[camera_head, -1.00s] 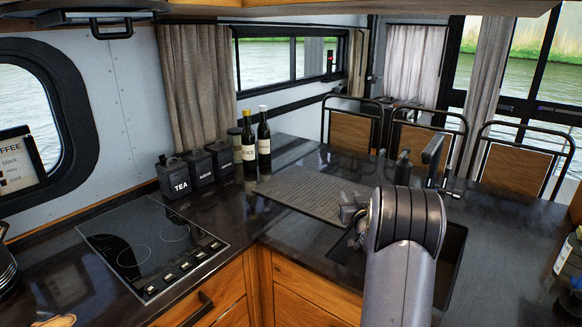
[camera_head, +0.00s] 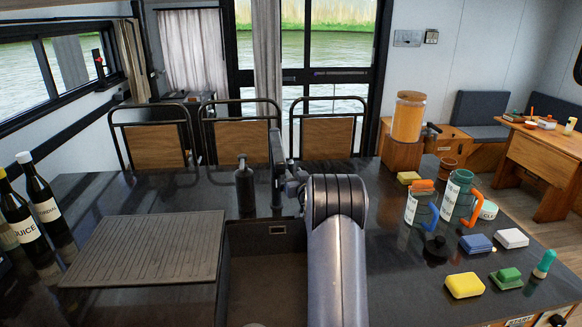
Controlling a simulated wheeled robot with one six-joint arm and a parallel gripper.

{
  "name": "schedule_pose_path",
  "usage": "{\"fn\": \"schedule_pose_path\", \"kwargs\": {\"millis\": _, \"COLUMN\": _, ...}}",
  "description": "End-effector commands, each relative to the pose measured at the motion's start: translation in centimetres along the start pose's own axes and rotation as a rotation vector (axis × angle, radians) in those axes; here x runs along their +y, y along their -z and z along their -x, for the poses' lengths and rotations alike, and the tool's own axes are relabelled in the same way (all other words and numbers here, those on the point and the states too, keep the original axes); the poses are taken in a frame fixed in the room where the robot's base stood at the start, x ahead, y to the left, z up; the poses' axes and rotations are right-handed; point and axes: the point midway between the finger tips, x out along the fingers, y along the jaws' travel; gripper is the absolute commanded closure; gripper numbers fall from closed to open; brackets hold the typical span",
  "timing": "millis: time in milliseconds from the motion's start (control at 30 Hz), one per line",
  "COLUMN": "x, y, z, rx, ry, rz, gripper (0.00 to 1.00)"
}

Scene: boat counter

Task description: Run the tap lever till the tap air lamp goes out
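The black tap (camera_head: 276,160) stands upright at the back edge of the sink (camera_head: 265,260), just left of my arm. I cannot make out its lever. I cannot identify a tap air lamp. My gripper (camera_head: 293,187) is mostly hidden behind my own grey arm. Only a small grey part shows at the arm's left side, close to the tap in the picture. I cannot tell whether it touches the tap or whether its fingers are open.
On the right are flasks (camera_head: 458,195), sponges (camera_head: 465,285) and an amber dispenser (camera_head: 407,118). Chairs (camera_head: 240,140) line the far side.

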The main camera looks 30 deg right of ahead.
Motion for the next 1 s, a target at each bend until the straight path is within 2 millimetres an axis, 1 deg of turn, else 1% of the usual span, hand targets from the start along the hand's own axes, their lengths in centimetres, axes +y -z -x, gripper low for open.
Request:
{"fn": "schedule_pose_path", "kwargs": {"millis": 33, "x": 0.0, "y": 0.1, "z": -0.7, "rx": 0.0, "ry": 0.001, "rz": 0.0, "gripper": 0.72}}
{"fn": "schedule_pose_path", "kwargs": {"millis": 100, "x": 0.0, "y": 0.2, "z": -1.6, "rx": 0.001, "ry": 0.0, "rz": -0.001, "gripper": 0.72}}
{"fn": "schedule_pose_path", "kwargs": {"millis": 300, "x": 0.0, "y": 0.1, "z": -3.4, "rx": 0.0, "ry": 0.0, "rz": 0.0, "gripper": 0.72}}
{"fn": "schedule_pose_path", "kwargs": {"millis": 500, "x": 0.0, "y": 0.0, "z": -4.1, "rx": -0.001, "ry": 0.0, "rz": -0.001, "gripper": 0.72}}
{"fn": "schedule_pose_path", "kwargs": {"millis": 767, "x": 0.0, "y": 0.0, "z": -4.2, "rx": 0.0, "ry": 0.0, "rz": -0.001, "gripper": 0.72}}
{"fn": "schedule_pose_path", "kwargs": {"millis": 867, "x": 0.0, "y": 0.0, "z": -4.2, "rx": 0.0, "ry": -0.001, "rz": -0.001, "gripper": 0.79}}
{"fn": "schedule_pose_path", "kwargs": {"millis": 1000, "x": 0.0, "y": 0.0, "z": -4.2, "rx": 0.0, "ry": -0.001, "rz": -0.001, "gripper": 0.9}}
